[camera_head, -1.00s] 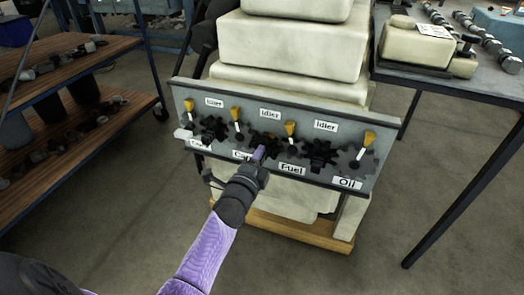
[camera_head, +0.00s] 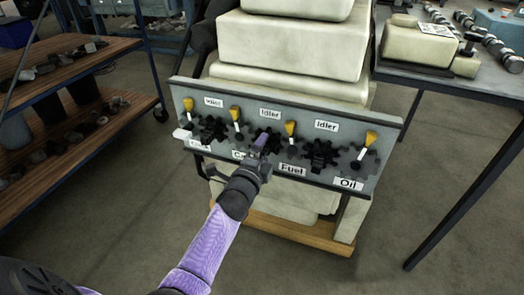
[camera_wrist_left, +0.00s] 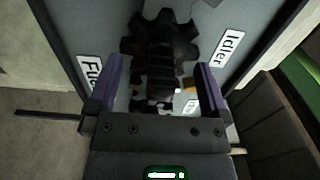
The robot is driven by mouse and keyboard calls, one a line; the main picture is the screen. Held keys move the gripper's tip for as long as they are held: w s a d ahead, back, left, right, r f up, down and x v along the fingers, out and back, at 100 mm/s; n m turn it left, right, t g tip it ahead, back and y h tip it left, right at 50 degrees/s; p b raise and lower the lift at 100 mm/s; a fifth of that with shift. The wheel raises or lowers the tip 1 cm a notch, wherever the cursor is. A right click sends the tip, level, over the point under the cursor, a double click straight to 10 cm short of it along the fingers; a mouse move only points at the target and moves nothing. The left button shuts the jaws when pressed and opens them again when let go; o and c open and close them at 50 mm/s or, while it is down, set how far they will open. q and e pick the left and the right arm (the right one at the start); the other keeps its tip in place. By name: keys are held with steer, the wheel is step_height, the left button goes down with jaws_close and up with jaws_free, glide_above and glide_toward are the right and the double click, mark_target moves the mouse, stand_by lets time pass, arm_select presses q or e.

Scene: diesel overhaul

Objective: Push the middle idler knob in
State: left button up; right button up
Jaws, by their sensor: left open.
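The grey panel (camera_head: 225,150) on the engine front carries a row of dark gears. The middle idler gear (camera_head: 272,139) is below the middle "Idler" label (camera_head: 270,113) and is partly covered by my left gripper (camera_head: 261,145). In the left wrist view a dark toothed gear with a ribbed knob (camera_wrist_left: 162,50) shows between and beyond the two purple fingers of my left gripper (camera_wrist_left: 158,78). The fingers are apart, one on each side of the knob. I cannot tell whether they touch it. My right gripper is not in view.
Neighbouring gears (camera_head: 212,129) and (camera_head: 320,154) sit close on both sides, with yellow-topped levers (camera_head: 290,130) between them. A metal table (camera_head: 470,90) stands at the right and a wooden shelf rack (camera_head: 70,60) at the left. Open floor lies in front.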

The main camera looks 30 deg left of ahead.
arm_select(q)
steer(key=p+v, duration=0.3)
steer(key=v, duration=0.4)
steer(key=shift+s, duration=0.1)
